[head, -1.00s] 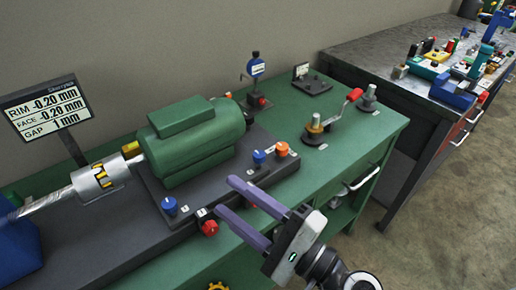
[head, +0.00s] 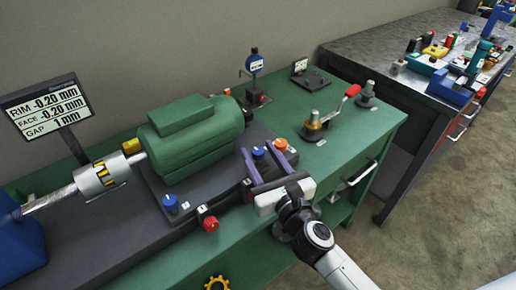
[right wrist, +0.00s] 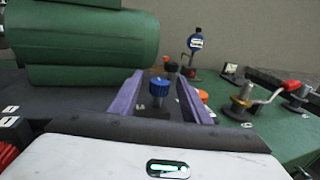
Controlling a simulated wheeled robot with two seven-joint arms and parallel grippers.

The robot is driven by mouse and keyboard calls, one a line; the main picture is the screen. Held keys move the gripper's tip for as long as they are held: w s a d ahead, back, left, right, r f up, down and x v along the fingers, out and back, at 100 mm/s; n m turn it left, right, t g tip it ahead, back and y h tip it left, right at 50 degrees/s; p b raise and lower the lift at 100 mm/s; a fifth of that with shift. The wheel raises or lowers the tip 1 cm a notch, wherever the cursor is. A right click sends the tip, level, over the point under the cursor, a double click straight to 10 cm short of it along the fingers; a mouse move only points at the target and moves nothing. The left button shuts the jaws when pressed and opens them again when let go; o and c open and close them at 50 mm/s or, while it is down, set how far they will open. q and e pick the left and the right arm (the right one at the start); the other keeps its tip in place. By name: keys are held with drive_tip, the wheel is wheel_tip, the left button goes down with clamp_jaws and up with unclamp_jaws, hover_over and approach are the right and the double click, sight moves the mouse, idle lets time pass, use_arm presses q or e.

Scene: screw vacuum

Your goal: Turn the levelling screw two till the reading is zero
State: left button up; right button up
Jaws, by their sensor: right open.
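The display (head: 46,107) at the left reads RIM -0.20 mm, FACE -0.20 mm, GAP 1 mm. A green motor (head: 194,137) sits on a dark base plate. Two blue screw knobs show on the plate: one at the front (head: 171,203) and one at the motor's right end (head: 258,153). Their number tags are too small to read surely. My right gripper (head: 257,149) is open, its purple fingers either side of the right-end blue knob. In the right wrist view this knob (right wrist: 159,88) stands between the fingers, with no clear contact. My left gripper is not in view.
An orange knob (head: 281,145) stands just right of the fingers. A dial gauge (head: 254,64) stands behind, and a red-handled crank (head: 336,112) to the right. A second cluttered bench (head: 375,55) is beyond.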

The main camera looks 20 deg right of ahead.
drive_tip(key=shift+w+a, duration=0.1)
drive_tip(key=shift+w, duration=0.65)
